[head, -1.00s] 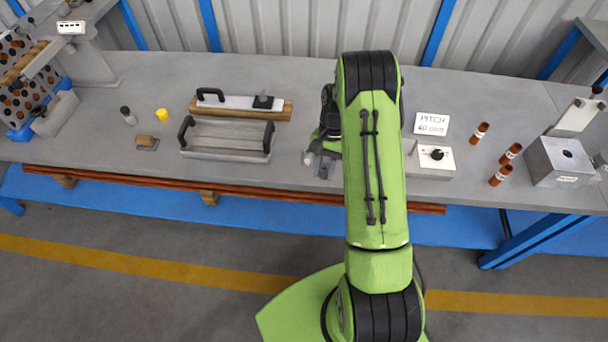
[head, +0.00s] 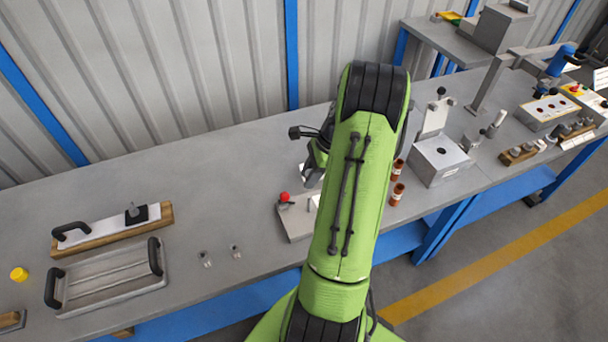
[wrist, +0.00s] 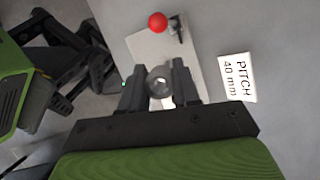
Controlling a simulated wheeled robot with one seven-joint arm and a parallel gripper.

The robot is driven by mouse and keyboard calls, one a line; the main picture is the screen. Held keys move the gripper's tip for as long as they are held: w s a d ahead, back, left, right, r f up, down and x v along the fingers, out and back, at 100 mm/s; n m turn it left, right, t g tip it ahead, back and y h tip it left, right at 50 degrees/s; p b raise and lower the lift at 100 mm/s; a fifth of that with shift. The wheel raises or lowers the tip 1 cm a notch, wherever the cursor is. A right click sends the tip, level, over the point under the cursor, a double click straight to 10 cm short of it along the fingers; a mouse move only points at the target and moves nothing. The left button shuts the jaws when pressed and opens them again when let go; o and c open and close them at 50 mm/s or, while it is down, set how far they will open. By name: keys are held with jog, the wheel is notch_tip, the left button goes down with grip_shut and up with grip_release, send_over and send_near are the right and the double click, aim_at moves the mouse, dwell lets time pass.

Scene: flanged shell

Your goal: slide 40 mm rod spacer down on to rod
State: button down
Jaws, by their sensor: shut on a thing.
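My gripper's two dark fingers (wrist: 159,88) are shut on a small round grey piece (wrist: 159,80), seen nearly end-on in the wrist view, which I take for the rod spacer. Below it lies a light grey plate (wrist: 150,48) with a red ball knob (wrist: 158,22). The spacer overlaps the plate in this view; its height above it cannot be told. I cannot make out the rod.
A "PITCH 40 mm" card (wrist: 236,78) lies right of the plate in the wrist view. Brown tubes (head: 396,193) and a grey block with a hole (head: 438,162) stand right of my arm. Two small metal pieces (head: 205,259) and a handled tray (head: 110,280) are left.

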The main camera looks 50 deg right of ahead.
jog(key=b, duration=0.3)
send_over(309, 211)
notch_tip(309, 211, down, 6)
jog(key=shift+w+d, duration=0.15)
jog(key=shift+p, duration=1)
dwell(1.1)
jog(key=shift+f+b, duration=2.75)
jog(key=shift+f, duration=1.55)
jog(key=c, duration=0.7)
grip_release()
jog(key=shift+c, duration=0.2)
jog(key=shift+r, duration=0.1)
